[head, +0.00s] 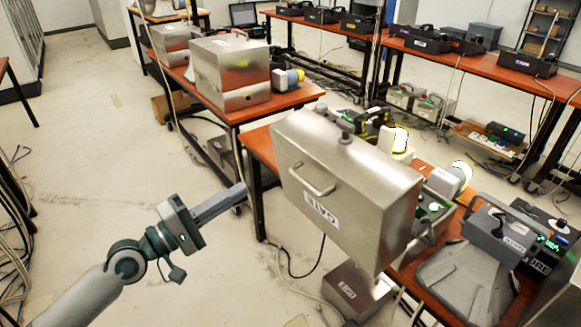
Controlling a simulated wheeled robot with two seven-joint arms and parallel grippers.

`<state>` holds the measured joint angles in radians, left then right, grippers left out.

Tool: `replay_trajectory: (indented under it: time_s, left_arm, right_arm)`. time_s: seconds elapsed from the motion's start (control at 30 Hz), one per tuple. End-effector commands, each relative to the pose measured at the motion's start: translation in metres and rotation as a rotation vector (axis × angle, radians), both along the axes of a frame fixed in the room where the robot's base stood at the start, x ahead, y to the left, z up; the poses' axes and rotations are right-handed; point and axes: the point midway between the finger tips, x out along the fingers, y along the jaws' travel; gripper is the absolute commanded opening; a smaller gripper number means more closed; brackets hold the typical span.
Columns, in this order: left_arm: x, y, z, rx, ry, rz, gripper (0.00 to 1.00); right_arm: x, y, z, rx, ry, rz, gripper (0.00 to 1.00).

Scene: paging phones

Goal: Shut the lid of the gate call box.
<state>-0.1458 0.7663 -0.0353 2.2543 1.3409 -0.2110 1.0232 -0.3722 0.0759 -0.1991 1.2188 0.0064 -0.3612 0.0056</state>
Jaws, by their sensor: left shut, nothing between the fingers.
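The gate call box (428,238) stands on the red-brown bench. Its large brushed-metal lid (345,160) is raised and tilted, with its outer face towards the left front. The lid carries a bar handle (311,177) and a white GATE label (318,208). The lid hides much of the box; part of the inside with green lights shows at its right. My left gripper (240,193) is shut and empty, left of the lid and apart from it, with its fingers pointing right. My right gripper is not in view.
A grey device (465,280) and a dark unit with green lights (550,238) stand right of the box. A closed metal box (230,72) sits on the bench further back. A small metal box (350,290) is below the lid. Open floor lies at left.

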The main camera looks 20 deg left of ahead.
Motion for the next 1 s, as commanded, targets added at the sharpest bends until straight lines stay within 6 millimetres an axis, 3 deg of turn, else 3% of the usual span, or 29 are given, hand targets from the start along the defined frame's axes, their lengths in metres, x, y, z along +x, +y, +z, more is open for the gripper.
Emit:
replay_trajectory:
  time_s: [0.17,0.57,1.0]
  left_arm:
    - [-0.015,-0.014,0.021,-0.045,-0.007,-0.055,0.0]
    - [-0.014,-0.014,0.023,-0.047,-0.007,-0.056,0.0]
    - [0.011,-0.033,0.032,-0.05,-0.009,-0.055,0.0]
  right_arm:
    - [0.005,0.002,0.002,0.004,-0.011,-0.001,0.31]
    - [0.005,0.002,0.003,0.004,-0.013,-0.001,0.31]
    - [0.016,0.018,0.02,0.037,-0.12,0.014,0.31]
